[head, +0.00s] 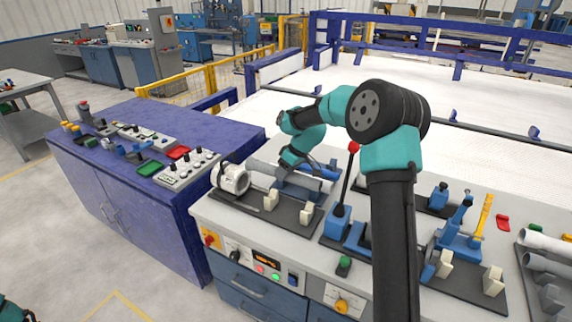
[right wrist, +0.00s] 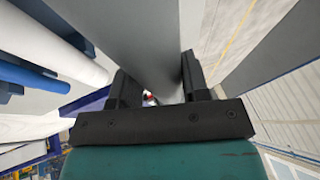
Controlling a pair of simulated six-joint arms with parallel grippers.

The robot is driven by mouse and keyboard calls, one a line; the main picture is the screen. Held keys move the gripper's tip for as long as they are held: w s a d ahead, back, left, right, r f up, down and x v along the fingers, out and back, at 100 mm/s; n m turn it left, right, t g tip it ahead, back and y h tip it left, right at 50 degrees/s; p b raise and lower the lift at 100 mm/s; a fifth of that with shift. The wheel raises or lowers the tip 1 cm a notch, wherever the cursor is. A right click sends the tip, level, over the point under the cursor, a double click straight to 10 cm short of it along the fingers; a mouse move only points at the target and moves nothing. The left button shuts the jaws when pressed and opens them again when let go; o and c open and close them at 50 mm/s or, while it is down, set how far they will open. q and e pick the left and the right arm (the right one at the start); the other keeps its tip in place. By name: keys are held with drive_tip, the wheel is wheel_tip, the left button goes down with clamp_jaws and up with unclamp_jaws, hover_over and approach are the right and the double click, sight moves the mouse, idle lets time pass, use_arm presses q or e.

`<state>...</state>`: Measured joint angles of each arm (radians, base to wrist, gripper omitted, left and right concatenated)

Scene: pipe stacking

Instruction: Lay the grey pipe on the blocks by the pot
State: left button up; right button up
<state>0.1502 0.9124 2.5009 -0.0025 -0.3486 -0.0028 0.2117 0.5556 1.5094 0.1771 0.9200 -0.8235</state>
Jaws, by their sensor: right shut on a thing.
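My right gripper (head: 290,180) reaches down over the dark tray at the left of the grey bench. It is shut on a grey pipe (head: 262,168). In the right wrist view the grey pipe (right wrist: 135,40) runs between the two black fingers (right wrist: 155,90). Cream blocks (head: 270,200) stand along the near side of the tray, in front of the pipe. A white round pot-like piece (head: 232,178) is at the tray's left end. Whether the pipe touches any block is hidden by the gripper.
A blue pipe (head: 318,168) lies just right of the gripper. A red-knobbed lever (head: 348,175) stands beside the tray. More pipes (head: 545,242) and cream blocks (head: 493,280) are at the right. A purple bench (head: 110,165) with control panels adjoins at the left.

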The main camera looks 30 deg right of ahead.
drive_tip(key=shift+f, duration=0.1)
drive_tip(key=shift+f, duration=5.2)
drive_tip(key=o, duration=1.1)
drive_tip(key=shift+c, duration=0.2)
drive_tip(key=shift+r, duration=0.1)
drive_tip(key=v, duration=1.2)
